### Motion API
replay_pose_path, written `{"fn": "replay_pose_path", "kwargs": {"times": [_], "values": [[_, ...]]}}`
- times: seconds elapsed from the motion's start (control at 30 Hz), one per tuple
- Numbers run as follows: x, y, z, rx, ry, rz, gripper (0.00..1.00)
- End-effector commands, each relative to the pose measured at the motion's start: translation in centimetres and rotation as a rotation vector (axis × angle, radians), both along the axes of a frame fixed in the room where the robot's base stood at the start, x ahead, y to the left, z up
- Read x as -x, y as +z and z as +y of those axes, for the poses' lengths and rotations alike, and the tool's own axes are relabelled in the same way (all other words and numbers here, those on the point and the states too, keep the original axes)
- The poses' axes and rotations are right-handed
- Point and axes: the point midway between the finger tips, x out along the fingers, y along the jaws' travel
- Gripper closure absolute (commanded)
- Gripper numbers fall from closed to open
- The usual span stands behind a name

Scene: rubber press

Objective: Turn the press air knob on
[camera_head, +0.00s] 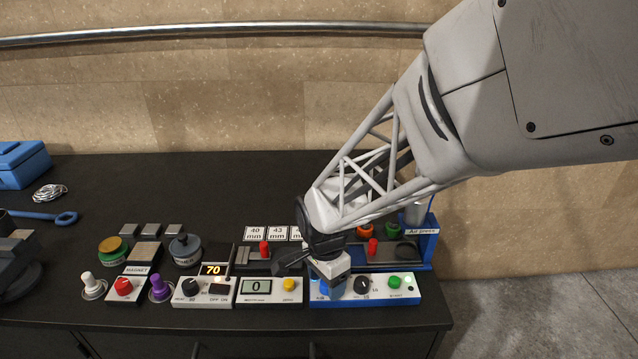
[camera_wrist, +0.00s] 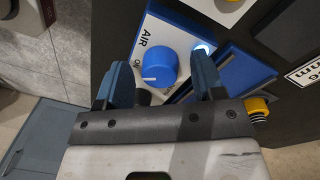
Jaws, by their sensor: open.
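The blue air knob (camera_wrist: 155,66) shows in the wrist view on a white panel marked AIR, with ON lettering at its left. Its white pointer mark is at the lower edge in that picture. A small light (camera_wrist: 205,47) glows beside the knob. My gripper (camera_wrist: 162,78) is open, with one blue finger on each side of the knob. I cannot tell whether either finger touches it. In the head view my gripper (camera_head: 328,288) is over the left end of the blue-based press panel (camera_head: 385,299) and hides most of the knob there.
The same panel has a black dial (camera_head: 362,285) and a green button (camera_head: 394,282). A counter box with a yellow button (camera_head: 289,284) stands close at left. Red levers (camera_head: 373,247) stand behind. The back of the black table (camera_head: 190,185) is clear.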

Motion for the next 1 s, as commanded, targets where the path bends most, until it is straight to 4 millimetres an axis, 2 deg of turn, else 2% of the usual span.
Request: {"fn": "replay_pose_path", "kwargs": {"times": [0.27, 0.7, 1.0], "values": [[-0.1, 1.1, 0.1, 0.000, 0.000, -0.002, 0.38], [-0.4, 6.3, 0.2, -0.001, 0.000, -0.002, 0.38], [-0.4, 7.8, 0.3, 0.000, 0.000, 0.000, 0.38]]}}
